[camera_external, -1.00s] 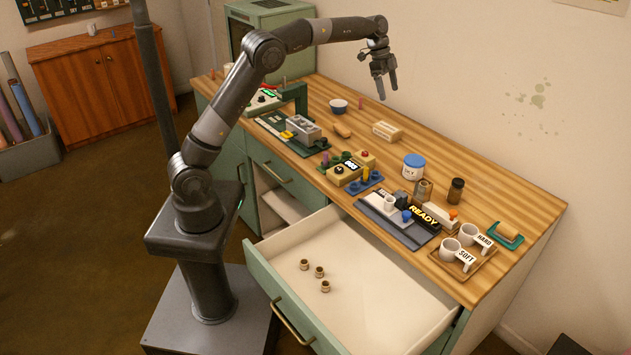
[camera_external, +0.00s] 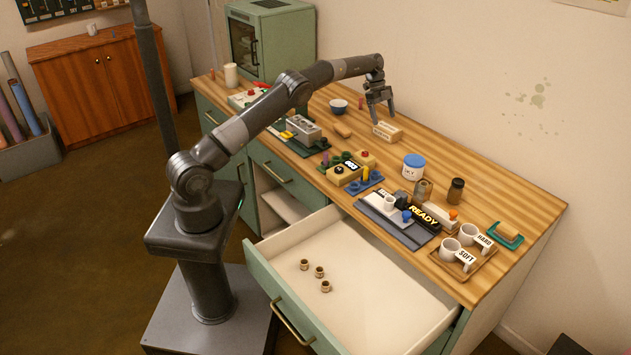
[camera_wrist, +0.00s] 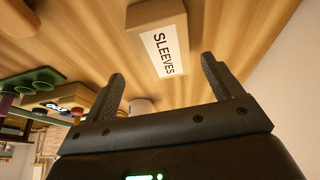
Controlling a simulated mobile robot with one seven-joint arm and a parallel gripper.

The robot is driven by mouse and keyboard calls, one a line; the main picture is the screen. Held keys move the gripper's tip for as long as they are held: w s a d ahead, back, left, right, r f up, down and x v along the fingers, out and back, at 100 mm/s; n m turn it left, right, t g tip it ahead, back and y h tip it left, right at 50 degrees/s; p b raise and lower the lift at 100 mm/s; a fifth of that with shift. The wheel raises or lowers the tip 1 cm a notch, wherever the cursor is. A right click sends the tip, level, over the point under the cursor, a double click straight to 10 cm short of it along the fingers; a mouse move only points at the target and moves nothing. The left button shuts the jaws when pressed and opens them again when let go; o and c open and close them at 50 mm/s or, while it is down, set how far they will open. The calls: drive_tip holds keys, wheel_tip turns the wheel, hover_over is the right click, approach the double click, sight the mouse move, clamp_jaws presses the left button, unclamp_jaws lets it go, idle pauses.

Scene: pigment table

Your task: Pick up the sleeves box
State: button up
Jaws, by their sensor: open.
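The sleeves box (camera_external: 387,132) is a small tan box with a white label. It lies on the wooden table toward the back wall. In the wrist view the box (camera_wrist: 157,23) shows its label reading "SLEEVES", at the top of the picture, beyond my fingertips. My gripper (camera_external: 379,116) is open just above the box, slightly to its left in the external view. In the wrist view my two fingers (camera_wrist: 162,70) are spread apart with nothing between them, and the box appears apart from them.
An open drawer (camera_external: 370,300) juts out in front. The table behind the box is clear.

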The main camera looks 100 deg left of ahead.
sight(387, 127)
drive_tip(key=shift+w+a+x, duration=0.1)
drive_tip(key=shift+w+x, duration=0.05)
drive_tip(key=shift+x, duration=1.5)
drive_tip(key=shift+w+a+x, duration=0.15)
drive_tip(key=shift+x, duration=1.5)
drive_tip(key=shift+f, duration=0.2)
drive_tip(key=shift+c, duration=0.3)
drive_tip(key=c, duration=1.1)
